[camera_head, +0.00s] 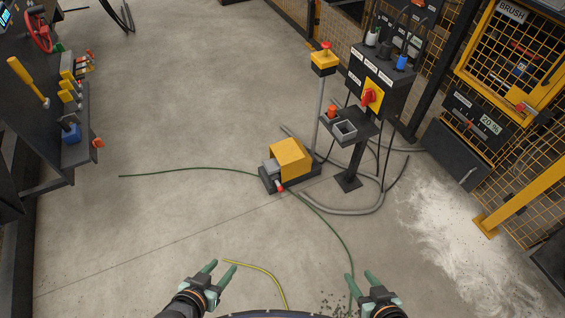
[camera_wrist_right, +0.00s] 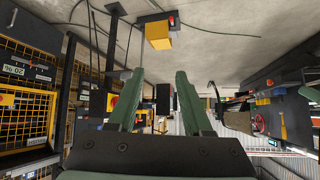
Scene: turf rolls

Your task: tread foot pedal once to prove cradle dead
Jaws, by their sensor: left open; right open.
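The foot pedal (camera_head: 289,163) is a yellow-hooded box on a dark base on the floor, with a grey part and a red-tipped piece at its front left. In the right wrist view the yellow pedal hood (camera_wrist_right: 158,36) shows near the top. My left gripper (camera_head: 220,268) is open and empty near the bottom edge, well in front of the pedal. My right gripper (camera_head: 363,278) is open and empty to its right; its green fingers (camera_wrist_right: 160,88) show in the wrist view. Neither gripper touches anything. No cradle can be made out.
A control pedestal (camera_head: 381,85) with a red rotary switch (camera_head: 368,97) and a yellow post box (camera_head: 324,64) stand behind the pedal. Grey hoses, a green cable (camera_head: 200,169) and white powder (camera_head: 455,240) lie on the floor. A tool bench (camera_head: 40,110) is at left. Floor before the pedal is mostly clear.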

